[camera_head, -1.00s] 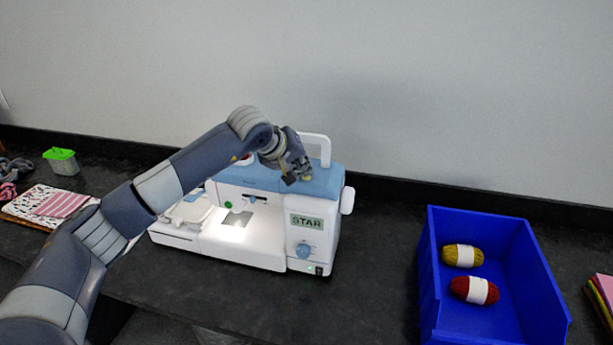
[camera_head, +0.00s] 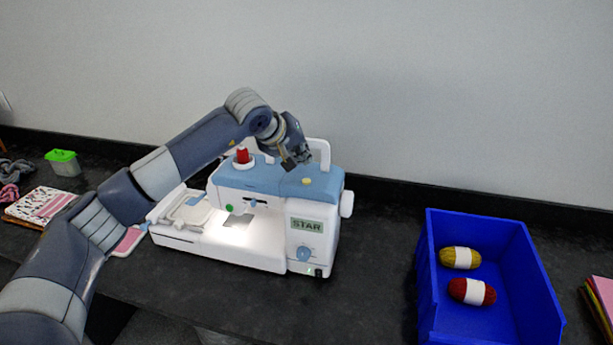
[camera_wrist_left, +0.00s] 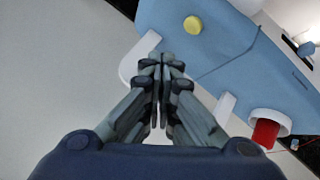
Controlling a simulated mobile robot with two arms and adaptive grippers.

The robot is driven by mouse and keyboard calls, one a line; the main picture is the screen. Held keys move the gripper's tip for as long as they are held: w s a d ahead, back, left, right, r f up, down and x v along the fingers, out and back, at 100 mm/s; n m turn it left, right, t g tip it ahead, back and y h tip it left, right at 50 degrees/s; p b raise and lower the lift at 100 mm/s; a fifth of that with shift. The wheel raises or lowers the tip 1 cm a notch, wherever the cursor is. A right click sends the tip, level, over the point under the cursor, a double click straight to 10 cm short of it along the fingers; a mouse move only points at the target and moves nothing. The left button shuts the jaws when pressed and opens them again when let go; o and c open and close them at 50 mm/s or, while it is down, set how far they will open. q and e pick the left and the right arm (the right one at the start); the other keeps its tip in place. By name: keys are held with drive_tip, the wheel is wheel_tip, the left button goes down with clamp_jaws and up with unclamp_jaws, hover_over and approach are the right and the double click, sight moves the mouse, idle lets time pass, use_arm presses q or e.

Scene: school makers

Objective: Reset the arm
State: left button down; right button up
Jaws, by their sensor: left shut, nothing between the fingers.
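My left arm comes in from the left in the head view. Its gripper (camera_head: 289,163) is above the blue top of the white sewing machine (camera_head: 270,225), near the white carry handle. In the left wrist view the gripper (camera_wrist_left: 163,62) is shut and empty, with its fingers together over the handle area. The machine's blue top (camera_wrist_left: 215,45) shows there with a yellow round button (camera_wrist_left: 192,25). A red thread spool (camera_wrist_left: 266,132) stands beside it. My right gripper is not in view.
A blue bin (camera_head: 432,290) holds a yellow yarn ball (camera_head: 460,258) and a red yarn ball (camera_head: 472,291). A green-lidded container (camera_head: 63,163) and folded patterned fabric (camera_head: 40,205) lie at the left. The dark counter between machine and bin is clear.

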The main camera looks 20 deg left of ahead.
use_arm(q)
wheel_tip(320, 180, up, 2)
drive_tip(key=shift+r+p, duration=0.2)
drive_tip(key=shift+p, duration=0.2)
